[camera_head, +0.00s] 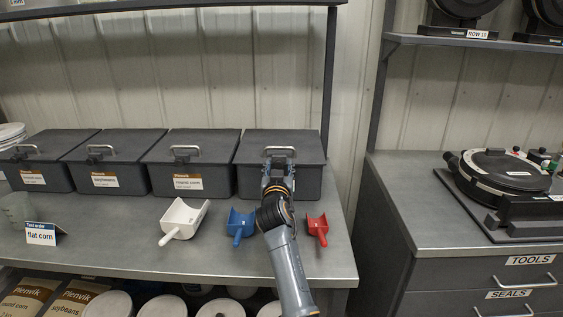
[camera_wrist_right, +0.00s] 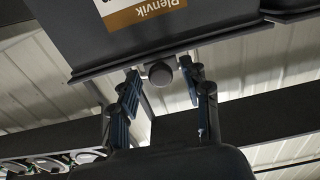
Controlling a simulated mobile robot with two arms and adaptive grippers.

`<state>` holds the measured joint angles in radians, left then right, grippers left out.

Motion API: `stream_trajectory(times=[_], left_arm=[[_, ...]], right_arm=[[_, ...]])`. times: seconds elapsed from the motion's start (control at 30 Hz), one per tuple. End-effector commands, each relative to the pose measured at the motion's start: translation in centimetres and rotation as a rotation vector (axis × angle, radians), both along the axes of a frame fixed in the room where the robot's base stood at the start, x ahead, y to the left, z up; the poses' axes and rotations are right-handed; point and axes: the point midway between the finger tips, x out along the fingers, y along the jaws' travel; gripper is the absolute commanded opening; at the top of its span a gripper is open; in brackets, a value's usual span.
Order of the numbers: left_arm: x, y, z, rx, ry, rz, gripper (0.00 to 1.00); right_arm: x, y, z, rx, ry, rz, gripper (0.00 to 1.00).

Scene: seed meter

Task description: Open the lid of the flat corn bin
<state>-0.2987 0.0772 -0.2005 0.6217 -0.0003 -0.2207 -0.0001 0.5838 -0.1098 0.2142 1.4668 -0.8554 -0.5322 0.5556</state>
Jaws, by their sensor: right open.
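Four dark grey lidded bins stand in a row on the bench in the head view. The rightmost bin (camera_head: 315,150) has its lid shut, with a pale handle (camera_head: 279,149) at the lid's front. My right gripper (camera_head: 279,166) is open at that handle and hides the bin's front label. In the right wrist view, a dark bin front (camera_wrist_right: 195,35) carries a brown "Plenvik" label, its crop name out of view. There the open fingers (camera_wrist_right: 163,78) stand on either side of a rounded dark part (camera_wrist_right: 160,74); contact is unclear. My left gripper is out of view.
A "flat corn" order card (camera_head: 41,233) stands at the front left. White (camera_head: 184,218), blue (camera_head: 240,225) and red (camera_head: 317,228) scoops lie before the bins. A tool cabinet (camera_head: 470,205) stands to the right. A shelf (camera_head: 170,6) runs above.

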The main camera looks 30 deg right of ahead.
Motion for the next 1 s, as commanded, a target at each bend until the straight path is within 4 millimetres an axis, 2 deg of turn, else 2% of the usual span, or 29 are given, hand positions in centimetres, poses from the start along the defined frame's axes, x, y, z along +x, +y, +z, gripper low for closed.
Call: stream_trajectory(times=[0.37, 0.5, 0.6, 0.87, 1.0], left_arm=[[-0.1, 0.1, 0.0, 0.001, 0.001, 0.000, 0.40], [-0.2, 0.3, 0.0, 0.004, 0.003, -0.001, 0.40], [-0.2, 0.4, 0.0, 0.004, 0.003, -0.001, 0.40], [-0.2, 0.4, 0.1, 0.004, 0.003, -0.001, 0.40], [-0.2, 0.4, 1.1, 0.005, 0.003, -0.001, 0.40]], right_arm=[[0.0, 0.1, 0.0, 0.000, -0.001, 0.000, 0.45], [0.0, 0.1, 0.0, 0.000, -0.001, 0.000, 0.17], [0.0, 0.1, 0.0, 0.000, -0.001, 0.000, 0.00], [0.1, 0.1, 0.2, 0.001, 0.002, 0.000, 0.00], [0.5, 0.1, 1.3, 0.011, 0.017, 0.000, 0.00]])
